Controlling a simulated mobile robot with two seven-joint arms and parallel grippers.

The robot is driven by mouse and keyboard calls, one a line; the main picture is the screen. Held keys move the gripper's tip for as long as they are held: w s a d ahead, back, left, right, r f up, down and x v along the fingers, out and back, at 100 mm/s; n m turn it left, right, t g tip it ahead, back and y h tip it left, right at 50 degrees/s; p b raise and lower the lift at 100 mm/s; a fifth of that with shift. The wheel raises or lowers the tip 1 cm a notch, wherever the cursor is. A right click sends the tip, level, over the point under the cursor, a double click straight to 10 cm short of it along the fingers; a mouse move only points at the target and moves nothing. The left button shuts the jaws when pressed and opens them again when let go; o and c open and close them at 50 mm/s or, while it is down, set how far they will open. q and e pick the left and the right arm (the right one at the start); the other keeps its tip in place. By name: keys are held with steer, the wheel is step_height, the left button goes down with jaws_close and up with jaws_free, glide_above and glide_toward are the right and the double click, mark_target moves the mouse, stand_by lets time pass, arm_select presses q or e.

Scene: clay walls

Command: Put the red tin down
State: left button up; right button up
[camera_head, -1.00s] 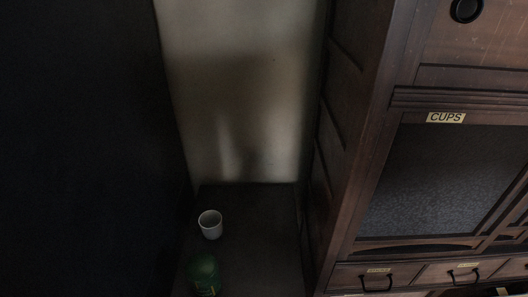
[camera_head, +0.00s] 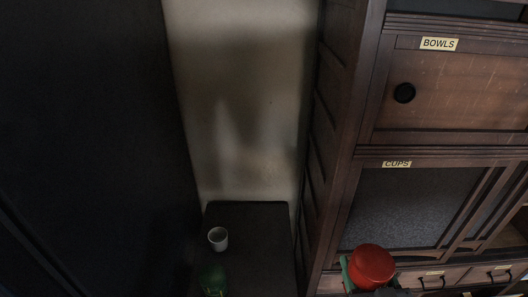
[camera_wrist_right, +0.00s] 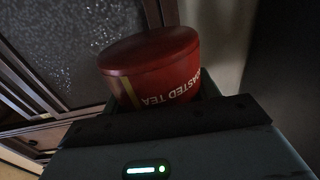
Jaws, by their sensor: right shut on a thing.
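The red tin (camera_head: 372,265) shows at the bottom right of the head view, in front of the cabinet's drawers. My right gripper (camera_head: 366,285) is shut on it and holds it up. In the right wrist view the tin (camera_wrist_right: 150,62) fills the upper middle, with the lettering "ROASTED TEA" upside down on its side. My right gripper (camera_wrist_right: 160,105) is around the tin's lower part there, which is partly hidden. My left gripper is not in view.
A dark wooden cabinet labelled BOWLS (camera_head: 424,80) and CUPS stands at the right. A dark narrow surface (camera_head: 255,240) in the recess bears a white cup (camera_head: 218,239) and a green object (camera_head: 213,280). A black panel (camera_head: 90,130) fills the left.

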steer(key=shift+s+d+r+m+h, duration=0.15)
steer(key=shift+d+r+h, duration=0.1)
steer(key=shift+d+r, duration=0.25)
steer(key=shift+s+d+r+m+h, duration=0.15)
steer(key=shift+d+r+h, duration=0.1)
steer(key=shift+d+r, duration=0.15)
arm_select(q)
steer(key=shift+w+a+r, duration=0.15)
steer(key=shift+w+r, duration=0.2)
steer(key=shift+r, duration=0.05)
arm_select(e)
steer(key=shift+w, duration=0.1)
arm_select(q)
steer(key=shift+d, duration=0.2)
arm_select(e)
steer(key=shift+a, duration=0.1)
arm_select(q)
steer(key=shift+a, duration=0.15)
